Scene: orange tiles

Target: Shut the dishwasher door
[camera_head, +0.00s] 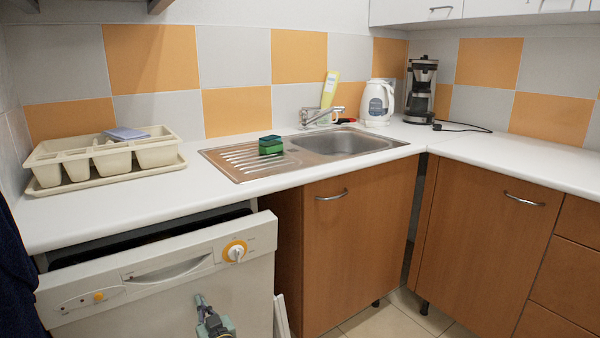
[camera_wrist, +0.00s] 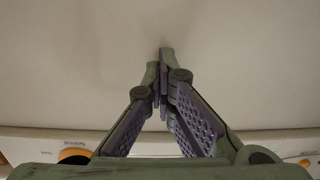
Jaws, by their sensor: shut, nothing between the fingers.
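The white dishwasher door (camera_head: 168,290) is at the lower left of the head view. It is tilted slightly outward, with a dark gap between its top edge and the counter. Its panel carries a handle recess and an orange-ringed dial (camera_head: 235,252). My gripper (camera_head: 200,300) is in front of the door's outer face, right of its middle, below the dial. In the wrist view my gripper (camera_wrist: 163,60) is shut and empty, with its fingertips close to the plain door face (camera_wrist: 240,60). I cannot tell whether they touch it. The door's lower part is out of frame.
A white counter (camera_head: 110,205) runs above, holding a cream dish rack (camera_head: 105,158), a sink (camera_head: 345,142), a green sponge (camera_head: 271,145), a kettle (camera_head: 378,103) and a coffee maker (camera_head: 421,90). Brown cabinets (camera_head: 350,250) stand at the right. Some tiled floor (camera_head: 400,318) is clear.

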